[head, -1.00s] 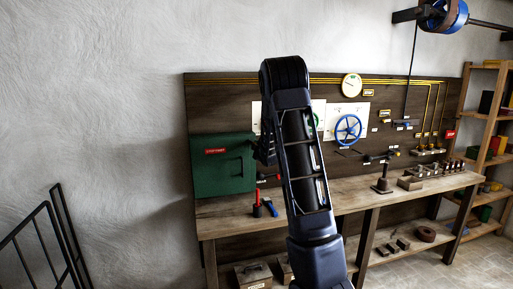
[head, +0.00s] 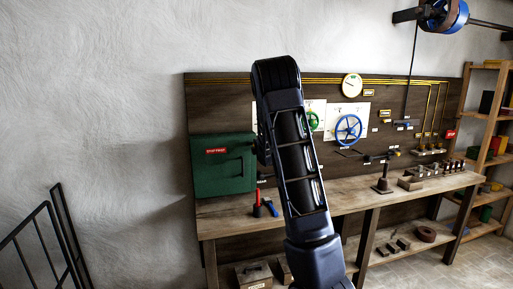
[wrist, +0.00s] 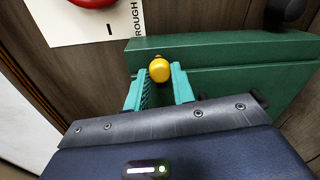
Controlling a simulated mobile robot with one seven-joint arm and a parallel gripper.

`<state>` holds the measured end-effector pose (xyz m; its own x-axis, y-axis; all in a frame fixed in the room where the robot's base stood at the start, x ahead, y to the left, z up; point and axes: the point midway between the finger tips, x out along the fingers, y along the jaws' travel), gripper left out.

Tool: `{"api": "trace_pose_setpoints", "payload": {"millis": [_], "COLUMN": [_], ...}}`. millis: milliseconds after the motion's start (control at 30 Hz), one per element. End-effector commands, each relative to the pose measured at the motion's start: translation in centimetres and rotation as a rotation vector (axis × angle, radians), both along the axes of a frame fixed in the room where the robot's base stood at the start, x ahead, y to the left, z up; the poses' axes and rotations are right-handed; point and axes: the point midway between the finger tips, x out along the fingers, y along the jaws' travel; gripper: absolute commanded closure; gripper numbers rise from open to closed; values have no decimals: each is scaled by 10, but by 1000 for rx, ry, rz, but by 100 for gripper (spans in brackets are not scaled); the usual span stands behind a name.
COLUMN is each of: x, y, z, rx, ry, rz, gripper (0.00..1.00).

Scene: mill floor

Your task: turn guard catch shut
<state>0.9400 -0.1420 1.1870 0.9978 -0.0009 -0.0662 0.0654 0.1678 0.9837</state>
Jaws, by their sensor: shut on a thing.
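The green guard box (head: 218,178) with a red label is mounted at the left end of the dark board in the head view. In the wrist view the green guard (wrist: 230,55) fills the upper right. A round yellow knob, which looks like the guard catch (wrist: 160,66), stands at the guard's left end. My gripper (wrist: 160,76) has its teal fingers on either side of the knob, shut on it. The knob's stem is hidden by the fingers. In the head view my arm hides the gripper and the catch.
A blue handwheel (head: 348,129) and a green wheel (head: 313,120) are on white panels right of the guard. Red and blue handles (head: 257,203) stand on the bench (head: 225,222) below. A shelf (head: 490,150) stands at the far right.

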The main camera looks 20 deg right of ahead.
Motion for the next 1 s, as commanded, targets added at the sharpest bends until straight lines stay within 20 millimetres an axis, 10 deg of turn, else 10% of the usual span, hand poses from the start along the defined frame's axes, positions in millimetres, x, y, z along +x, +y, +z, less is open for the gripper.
{"api": "trace_pose_setpoints", "payload": {"millis": [367, 400, 500, 1000], "x": [0, 0, 0, -21], "y": [0, 0, 0, 0], "z": [-1, -1, -1, 2], "rx": [-4, -4, -4, -3], "ry": [3, 3, 2, 1], "rz": [0, 0, 0, 0], "gripper": [98, 69, 53, 53]}}
